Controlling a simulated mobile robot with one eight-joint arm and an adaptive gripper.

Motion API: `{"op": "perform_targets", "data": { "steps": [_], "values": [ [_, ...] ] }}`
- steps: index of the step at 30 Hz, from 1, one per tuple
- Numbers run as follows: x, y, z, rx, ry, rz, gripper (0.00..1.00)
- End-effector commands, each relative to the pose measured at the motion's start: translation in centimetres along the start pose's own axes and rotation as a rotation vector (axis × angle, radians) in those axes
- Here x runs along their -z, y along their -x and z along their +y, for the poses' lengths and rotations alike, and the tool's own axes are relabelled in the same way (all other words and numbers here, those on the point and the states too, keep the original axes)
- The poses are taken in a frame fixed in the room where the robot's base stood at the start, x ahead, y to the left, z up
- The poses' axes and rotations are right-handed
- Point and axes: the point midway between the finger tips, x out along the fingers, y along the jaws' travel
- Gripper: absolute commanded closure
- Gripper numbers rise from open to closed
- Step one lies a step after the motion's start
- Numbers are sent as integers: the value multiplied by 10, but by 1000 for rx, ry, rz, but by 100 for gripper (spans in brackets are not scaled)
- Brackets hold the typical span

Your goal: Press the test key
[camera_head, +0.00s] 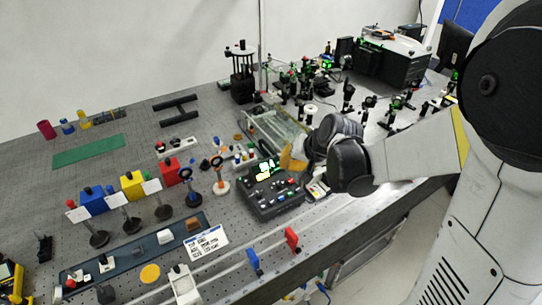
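A dark control box (262,208) with a small lit display (263,177) and several coloured keys sits near the front edge of the bench, in the middle of the head view. Its keys are red, blue and pale. They are too small to read, so I cannot tell which is the test key. My gripper (291,158) is just behind and above the box's far right side, at the end of my arm, which reaches in from the right. Its yellow-orange part shows near the display. I cannot tell whether it touches the box or whether its fingers are open.
A clear tray (272,129) stands behind my gripper. Lens posts and a blue tray (133,254) with small parts are to the left. A white label card (207,242) and a rail with blue and red pieces (291,239) lie in front. Optical mounts fill the back right.

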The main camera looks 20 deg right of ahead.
Motion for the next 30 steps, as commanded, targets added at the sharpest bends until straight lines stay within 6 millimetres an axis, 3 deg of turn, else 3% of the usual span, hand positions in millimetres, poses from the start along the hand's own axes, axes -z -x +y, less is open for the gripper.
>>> {"op": "perform_targets", "data": {
  "steps": [20, 30],
  "values": [
    [2, -13, 6, 10, -20, -1, 100],
    [-15, -44, 22, 10, -19, -1, 100]
  ]
}}
